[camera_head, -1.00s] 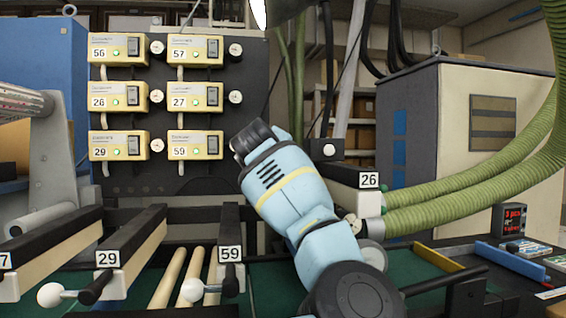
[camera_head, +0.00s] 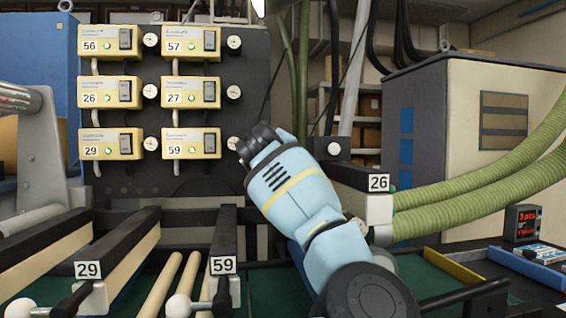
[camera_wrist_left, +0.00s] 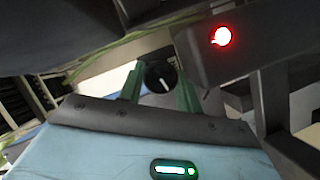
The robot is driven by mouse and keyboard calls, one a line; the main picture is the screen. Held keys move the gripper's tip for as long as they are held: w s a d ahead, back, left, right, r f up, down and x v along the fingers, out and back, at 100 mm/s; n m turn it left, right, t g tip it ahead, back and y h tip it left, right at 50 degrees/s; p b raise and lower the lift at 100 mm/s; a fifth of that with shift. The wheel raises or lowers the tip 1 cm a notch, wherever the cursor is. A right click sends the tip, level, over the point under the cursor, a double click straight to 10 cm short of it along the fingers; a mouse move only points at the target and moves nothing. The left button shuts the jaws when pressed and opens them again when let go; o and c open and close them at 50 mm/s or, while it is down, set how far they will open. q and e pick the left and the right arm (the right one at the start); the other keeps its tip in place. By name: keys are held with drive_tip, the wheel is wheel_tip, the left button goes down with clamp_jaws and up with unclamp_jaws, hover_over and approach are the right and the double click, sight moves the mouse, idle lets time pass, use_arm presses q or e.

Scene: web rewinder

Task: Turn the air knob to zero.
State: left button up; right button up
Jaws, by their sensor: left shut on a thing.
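In the left wrist view the air knob (camera_wrist_left: 159,77) is a round black knob with a white pointer line, on a pale face. The line stands close to upright in that picture. The green fingers of my left gripper (camera_wrist_left: 158,88) stand on either side of the knob, and the gripper is shut on it. The fingertips are partly hidden in shadow. In the head view a light-blue arm link of mine fills the middle; no gripper fingers and no such knob can be made out there. My right gripper is not seen.
A dark panel (camera_head: 203,116) carries several yellow numbered boxes with green lights and small gauges. Black bars labelled 29 and 59 lie at lower left. A red light (camera_wrist_left: 221,36) glows near the knob.

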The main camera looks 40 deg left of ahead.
use_arm(q)
drive_tip(key=shift+c, duration=1.4)
drive_tip(key=shift+n+t, duration=0.7)
drive_tip(key=shift+n, duration=0.4)
drive_tip(key=o, duration=1)
drive_tip(key=shift+f, duration=0.1)
